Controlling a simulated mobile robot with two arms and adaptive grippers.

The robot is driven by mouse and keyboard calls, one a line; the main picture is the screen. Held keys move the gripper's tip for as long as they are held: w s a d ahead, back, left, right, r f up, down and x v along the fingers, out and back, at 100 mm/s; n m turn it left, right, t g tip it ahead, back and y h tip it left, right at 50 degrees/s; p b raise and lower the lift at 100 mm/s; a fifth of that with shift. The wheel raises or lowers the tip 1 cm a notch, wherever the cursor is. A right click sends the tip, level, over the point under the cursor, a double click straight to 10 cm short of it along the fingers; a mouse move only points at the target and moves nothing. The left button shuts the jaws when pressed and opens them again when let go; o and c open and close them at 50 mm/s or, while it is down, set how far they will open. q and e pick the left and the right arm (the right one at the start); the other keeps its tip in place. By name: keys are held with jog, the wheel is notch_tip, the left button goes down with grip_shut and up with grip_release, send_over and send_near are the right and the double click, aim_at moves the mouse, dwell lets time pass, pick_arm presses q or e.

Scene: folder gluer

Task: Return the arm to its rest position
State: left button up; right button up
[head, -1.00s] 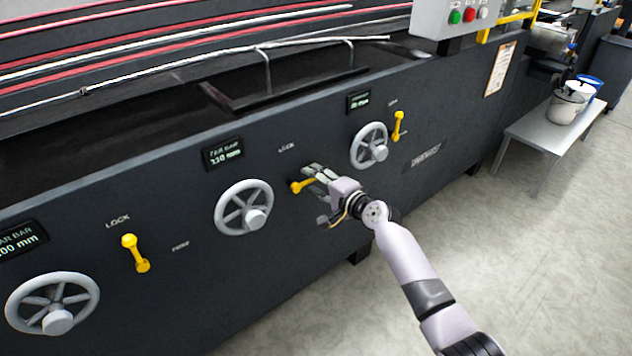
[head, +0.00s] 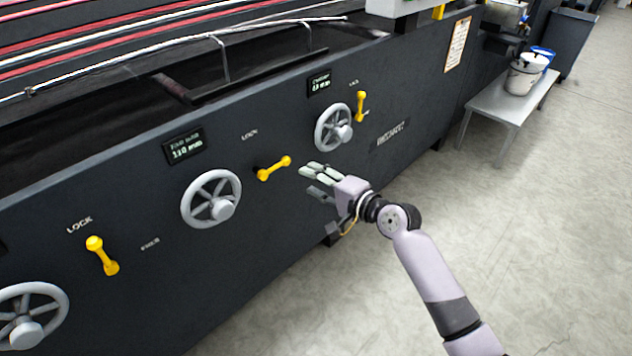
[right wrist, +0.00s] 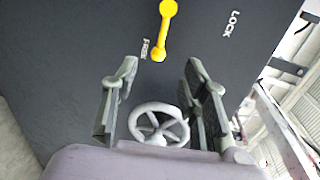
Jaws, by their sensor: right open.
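My right gripper (head: 318,182) is open and empty in the head view, in front of the dark machine panel. It is just to the right of the middle yellow lock lever (head: 274,168) and apart from it. That lever lies close to horizontal, tilted up to the right. In the right wrist view the two fingers (right wrist: 160,100) stand wide apart, with a grey handwheel (right wrist: 158,124) seen between them and a yellow lever (right wrist: 165,30) beyond. My left gripper does not show.
Grey handwheels (head: 211,199) and yellow levers (head: 102,255) line the machine front. A handwheel (head: 333,127) is close above the gripper. A grey table (head: 497,104) with buckets (head: 524,76) stands at the right. The floor (head: 540,230) at right is clear.

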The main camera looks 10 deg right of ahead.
jog(key=shift+s, duration=0.1)
dwell(0.4)
